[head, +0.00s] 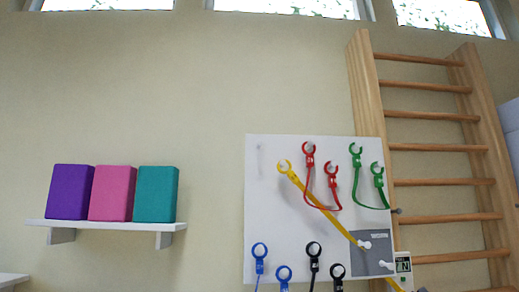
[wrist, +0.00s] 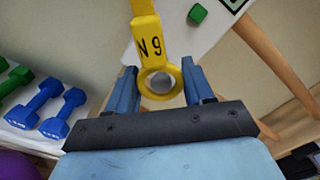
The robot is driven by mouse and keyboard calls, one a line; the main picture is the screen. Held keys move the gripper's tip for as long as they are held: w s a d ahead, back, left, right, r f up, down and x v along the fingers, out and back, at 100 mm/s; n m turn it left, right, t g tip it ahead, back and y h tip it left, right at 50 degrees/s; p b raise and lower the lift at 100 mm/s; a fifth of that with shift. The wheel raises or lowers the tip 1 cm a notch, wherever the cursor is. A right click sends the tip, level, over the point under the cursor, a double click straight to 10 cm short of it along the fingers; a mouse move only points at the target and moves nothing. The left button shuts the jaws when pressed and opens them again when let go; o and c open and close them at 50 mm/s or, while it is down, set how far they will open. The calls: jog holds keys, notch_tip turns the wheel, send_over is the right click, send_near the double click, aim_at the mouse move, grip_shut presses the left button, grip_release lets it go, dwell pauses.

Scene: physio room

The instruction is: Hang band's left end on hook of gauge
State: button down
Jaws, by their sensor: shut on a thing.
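My gripper (wrist: 160,88) is shut on a yellow ring (wrist: 145,94), the end of the yellow band (wrist: 147,38), which bears the marks "N 9". A round grey thing shows through the ring; I cannot tell whether it is the gauge's hook. The gauge (head: 404,264), a pale box with an "N" display, stands at the board's lower right. Its hook is not clear. My gripper is not clearly seen in the head view.
Red (head: 310,165), green (head: 357,175), blue (head: 260,258) and black (head: 314,262) bands hang on the board. Wooden wall bars (head: 430,148) stand at right. A shelf (head: 105,225) holds three blocks. Blue dumbbells (wrist: 62,113) lie left in the wrist view.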

jog(key=shift+w, duration=0.85)
jog(key=shift+a+r, duration=0.25)
dwell(0.6)
jog(key=shift+c, duration=1.7)
grip_release()
jog(key=shift+o, duration=0.3)
jog(key=shift+o, duration=0.5)
jog(key=s, duration=0.8)
